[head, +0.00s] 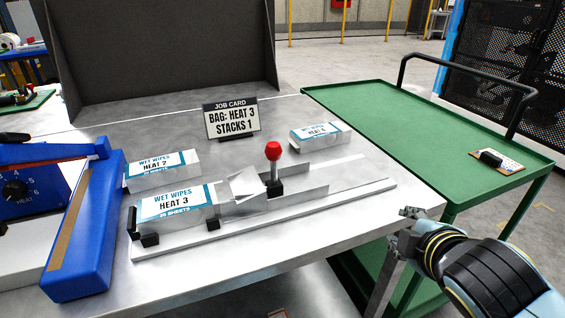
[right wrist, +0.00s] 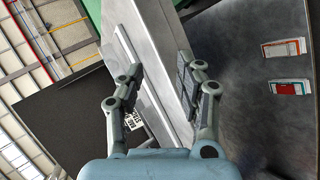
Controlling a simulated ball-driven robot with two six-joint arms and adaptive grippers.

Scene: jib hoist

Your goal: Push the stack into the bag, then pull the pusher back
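The red-knobbed pusher (head: 273,153) stands upright on a black block in a metal channel (head: 310,180). The wet wipes bag marked HEAT 3 (head: 176,203) lies at the channel's left end, between black clamps. A pale angled funnel-like piece (head: 247,186) sits between bag and pusher. I cannot make out the stack clearly; the channel wall and this piece may hide it. My right gripper (head: 402,232) is off the table's right front edge, well apart from the pusher. In the right wrist view its fingers (right wrist: 160,85) are spread and empty. My left gripper is out of view.
Bags marked HEAT 2 (head: 162,170) and HEAT 4 (head: 320,134) lie behind the channel. A job card (head: 231,118) reads bag HEAT 3, stacks 1. A blue sealer (head: 85,230) stands left. A green cart (head: 400,125) adjoins the table's right side.

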